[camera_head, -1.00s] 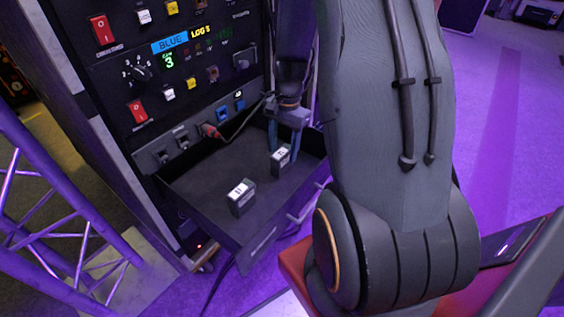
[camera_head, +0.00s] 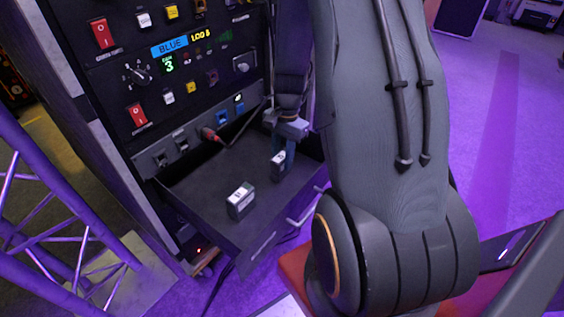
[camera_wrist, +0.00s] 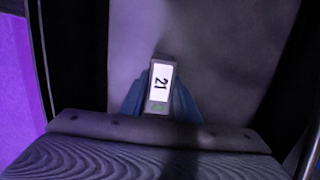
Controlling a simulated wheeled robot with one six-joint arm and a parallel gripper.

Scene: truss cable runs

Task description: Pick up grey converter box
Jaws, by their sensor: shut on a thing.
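A small grey box (camera_head: 277,167) with a white label stands in the open drawer, towards its right side. I cannot tell whether the box touches the drawer floor. A second, similar dark grey box (camera_head: 240,203) with a white label stands apart from it, nearer the drawer's front left.
The dark drawer (camera_head: 203,196) is pulled out below a rack panel (camera_head: 170,75) with switches, displays and a plugged red connector (camera_head: 208,134) with a cable. A purple-lit truss (camera_head: 50,215) stands at the left. Bare drawer floor lies between the boxes.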

